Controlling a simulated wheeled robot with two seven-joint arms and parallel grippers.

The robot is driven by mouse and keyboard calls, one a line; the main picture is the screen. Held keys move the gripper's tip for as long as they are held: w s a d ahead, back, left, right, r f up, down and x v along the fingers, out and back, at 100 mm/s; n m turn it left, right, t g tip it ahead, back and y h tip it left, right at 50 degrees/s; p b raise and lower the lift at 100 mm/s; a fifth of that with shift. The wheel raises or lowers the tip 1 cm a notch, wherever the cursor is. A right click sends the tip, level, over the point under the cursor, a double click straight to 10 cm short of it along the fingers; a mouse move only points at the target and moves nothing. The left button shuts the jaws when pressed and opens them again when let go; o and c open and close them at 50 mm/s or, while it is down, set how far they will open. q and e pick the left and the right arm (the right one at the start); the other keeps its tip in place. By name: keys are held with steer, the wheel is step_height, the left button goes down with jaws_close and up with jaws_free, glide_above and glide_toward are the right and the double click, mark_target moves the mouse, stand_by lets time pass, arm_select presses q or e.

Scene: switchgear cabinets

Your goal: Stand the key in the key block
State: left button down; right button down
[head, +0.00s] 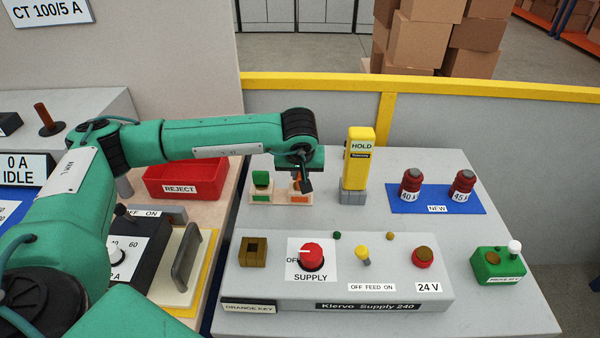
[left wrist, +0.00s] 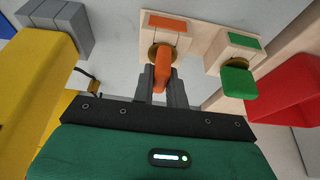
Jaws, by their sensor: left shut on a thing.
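The orange key (left wrist: 162,78) stands at its orange-marked place on a pale wooden rack (head: 280,202), its lower end at a brass collar. My left gripper (head: 303,187) is above this place and shut on the key, whose head shows between the grey fingers in the left wrist view (left wrist: 161,88). In the head view the gripper hides most of the key. The key block is a brown square block (head: 243,259) with a dark opening, on the supply panel above the ORANGE KEY label (head: 249,308). It stands nearer than the rack. My right gripper is out of view.
A green key (head: 261,179) stands beside the orange one. A yellow HOLD post (head: 359,160) is close on the right. The red SUPPLY knob (head: 312,254) is right of the block. A red REJECT bin (head: 184,177) and a grey handle (head: 187,255) are to the left.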

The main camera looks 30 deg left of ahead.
arm_select(q)
steer(key=c, duration=1.3)
jaws_free()
